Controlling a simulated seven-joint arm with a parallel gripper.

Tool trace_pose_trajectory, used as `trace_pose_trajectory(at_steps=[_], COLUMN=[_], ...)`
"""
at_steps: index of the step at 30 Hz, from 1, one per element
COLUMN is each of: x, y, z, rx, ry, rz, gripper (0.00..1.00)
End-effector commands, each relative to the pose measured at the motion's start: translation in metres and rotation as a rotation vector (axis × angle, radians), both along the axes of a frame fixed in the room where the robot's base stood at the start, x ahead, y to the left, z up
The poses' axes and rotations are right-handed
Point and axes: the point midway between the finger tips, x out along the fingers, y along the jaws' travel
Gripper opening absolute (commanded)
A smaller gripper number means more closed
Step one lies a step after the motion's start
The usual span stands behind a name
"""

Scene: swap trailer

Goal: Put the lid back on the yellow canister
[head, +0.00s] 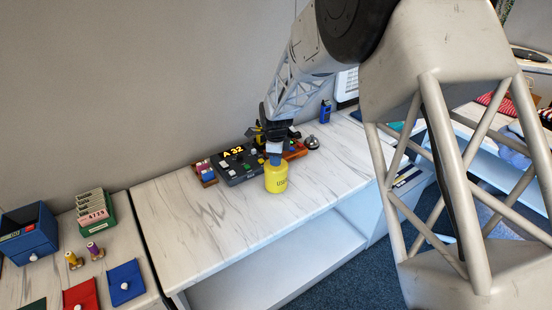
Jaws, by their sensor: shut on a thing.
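The blue piece is at the top of the canister. I cannot tell whether it touches the rim or hovers just above it. The gripper's fingers are small and partly hidden in this view.
Just behind the canister is a dark panel (238,166) with coloured buttons and a lit "A 32". A silver bell (311,142) and a blue object (325,112) stand to the right. The counter (215,215) is clear at front left.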

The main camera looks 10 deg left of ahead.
Motion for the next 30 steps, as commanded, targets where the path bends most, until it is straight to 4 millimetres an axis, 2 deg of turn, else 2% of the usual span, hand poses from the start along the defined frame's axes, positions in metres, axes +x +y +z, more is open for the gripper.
trace_pose_trajectory(at_steps=[9,10,15,21,26,30], x=[0.0001,0.0001,0.0001,0.0001,0.0000,0.0000], y=[0.0000,0.0000,0.0000,0.0000,0.0000,0.0001], z=[0.0002,0.0002,0.0002,0.0002,0.0001,0.0001], rx=[0.000,0.000,0.000,0.000,0.000,0.000], ry=[0.000,0.000,0.000,0.000,0.000,0.000], rz=[0.000,0.000,0.000,0.000,0.000,0.000], gripper=[0.00,0.24,0.50,0.51,0.75,0.76])
